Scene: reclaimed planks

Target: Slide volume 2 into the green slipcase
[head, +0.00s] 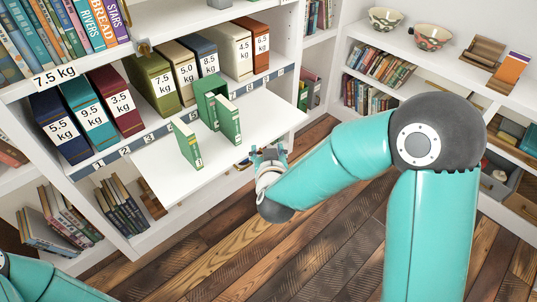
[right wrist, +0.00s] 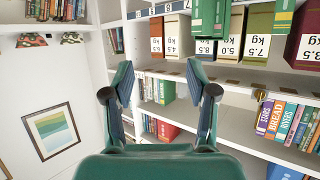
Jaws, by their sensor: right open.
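A green slipcase (head: 207,100) stands upright toward the back of a white pull-out board. One thin green book (head: 229,119) stands upright just in front of it, to the right. Another thin green book (head: 187,144) stands apart on the board, nearer the front left. Small marks on their spines are too small for me to read surely, so I cannot tell which is volume 2. My right gripper (head: 270,151) is open and empty, off the board's right front edge. Its open fingers also show in the right wrist view (right wrist: 160,82). My left gripper is out of view.
The white board (head: 168,188) has bare room at its front left. Behind it stands a row of thick weight-labelled volumes, including an olive one (head: 153,82) and a maroon one (head: 117,101). A bookcase with two bowls (head: 432,37) on top is at right.

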